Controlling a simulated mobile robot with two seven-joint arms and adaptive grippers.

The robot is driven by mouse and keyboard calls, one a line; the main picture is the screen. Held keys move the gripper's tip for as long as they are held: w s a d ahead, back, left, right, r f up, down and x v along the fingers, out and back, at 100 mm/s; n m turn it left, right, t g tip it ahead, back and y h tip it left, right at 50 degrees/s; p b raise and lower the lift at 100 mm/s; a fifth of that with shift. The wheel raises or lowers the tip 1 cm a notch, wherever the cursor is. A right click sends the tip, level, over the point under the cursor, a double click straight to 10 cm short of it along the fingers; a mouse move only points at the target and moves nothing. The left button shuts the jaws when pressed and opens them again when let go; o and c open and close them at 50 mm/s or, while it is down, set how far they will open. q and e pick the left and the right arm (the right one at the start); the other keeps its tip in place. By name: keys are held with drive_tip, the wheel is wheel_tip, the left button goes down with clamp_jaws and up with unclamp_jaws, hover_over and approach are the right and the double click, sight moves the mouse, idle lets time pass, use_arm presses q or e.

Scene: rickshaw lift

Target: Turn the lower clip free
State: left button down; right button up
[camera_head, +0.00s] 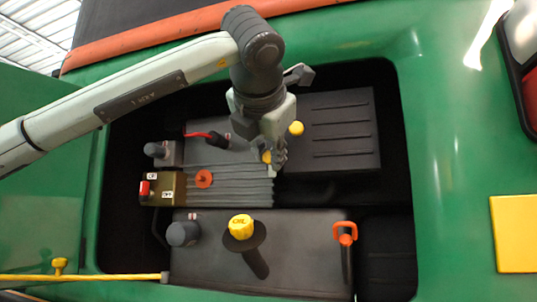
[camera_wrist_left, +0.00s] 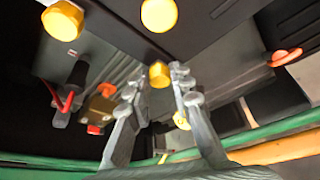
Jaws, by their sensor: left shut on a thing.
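The lower clip shows as a yellow knob (camera_head: 267,157) at the edge of the grey ribbed cover (camera_head: 230,192). My left gripper (camera_head: 274,156) reaches down to it and its fingers are shut on it. In the left wrist view the yellow knob (camera_wrist_left: 159,75) sits between the two fingertips (camera_wrist_left: 152,78). The fingers partly hide the clip in the head view, so its turn angle cannot be told. Another yellow knob (camera_head: 296,128) shows just above and right of the gripper. My right gripper is not in view.
The engine bay lies within a green body (camera_head: 450,170). A ribbed black box (camera_head: 331,130) is right of the gripper. Below are a yellow oil cap (camera_head: 241,227) and an orange dipstick handle (camera_head: 345,233). A red cable (camera_head: 198,135) and an orange cap (camera_head: 204,179) lie left.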

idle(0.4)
use_arm(q)
drive_tip(key=c, duration=1.3)
unclamp_jaws()
drive_tip(key=v, duration=1.2)
